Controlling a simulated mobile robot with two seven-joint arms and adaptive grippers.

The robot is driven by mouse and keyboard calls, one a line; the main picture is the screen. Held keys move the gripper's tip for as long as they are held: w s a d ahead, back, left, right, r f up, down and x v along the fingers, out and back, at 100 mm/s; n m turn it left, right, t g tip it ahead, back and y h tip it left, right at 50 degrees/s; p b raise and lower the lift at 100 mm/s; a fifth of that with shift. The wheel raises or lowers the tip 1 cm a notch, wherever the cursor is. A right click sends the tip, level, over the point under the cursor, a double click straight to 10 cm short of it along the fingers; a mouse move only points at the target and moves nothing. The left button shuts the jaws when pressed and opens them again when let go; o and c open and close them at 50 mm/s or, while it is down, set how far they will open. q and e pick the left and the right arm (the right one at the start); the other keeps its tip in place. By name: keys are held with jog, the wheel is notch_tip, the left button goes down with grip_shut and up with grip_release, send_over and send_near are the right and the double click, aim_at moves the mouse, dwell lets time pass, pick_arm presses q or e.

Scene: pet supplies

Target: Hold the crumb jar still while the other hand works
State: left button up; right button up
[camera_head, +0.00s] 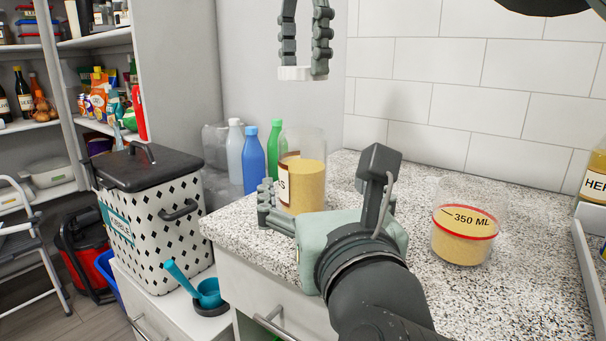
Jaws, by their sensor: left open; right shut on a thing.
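The crumb jar (307,172) stands upright on the speckled counter, clear-walled, partly labelled and filled more than halfway with tan crumbs. It has no lid on it. My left gripper (315,197) is open at the jar's lower part, one finger at its left and the other to its right; the jar's base is partly hidden, and I cannot tell whether a finger touches it. My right gripper (304,66) is above the jar, shut on a white lid (296,73). A clear measuring cup (464,235) marked 350 ML, with a red line, holds crumbs to the right.
Blue (252,160), green (274,147) and pale bottles (235,152) stand behind the jar to the left. A diamond-patterned kibble bin (160,235) and a teal scoop (205,290) are at left. A tray (590,260) edges the right side. The counter (500,300) around the cup is mostly clear.

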aim_at(303, 154)
jog(key=shift+w+r, duration=0.1)
jog(key=shift+w, duration=0.15)
pick_arm(q)
jog(key=shift+w+d+r, duration=0.1)
jog(key=shift+w, duration=0.05)
pick_arm(e)
jog(key=shift+s, duration=0.1)
pick_arm(q)
jog(key=w, duration=0.4)
jog(key=w+a, duration=0.1)
jog(key=w, duration=0.3)
jog(key=w+a, duration=0.1)
jog(key=w, duration=0.3)
jog(key=shift+s, duration=0.1)
jog(key=shift+c, duration=0.3)
jog(key=c, duration=1.7)
pick_arm(e)
jog(key=shift+f, duration=2.45)
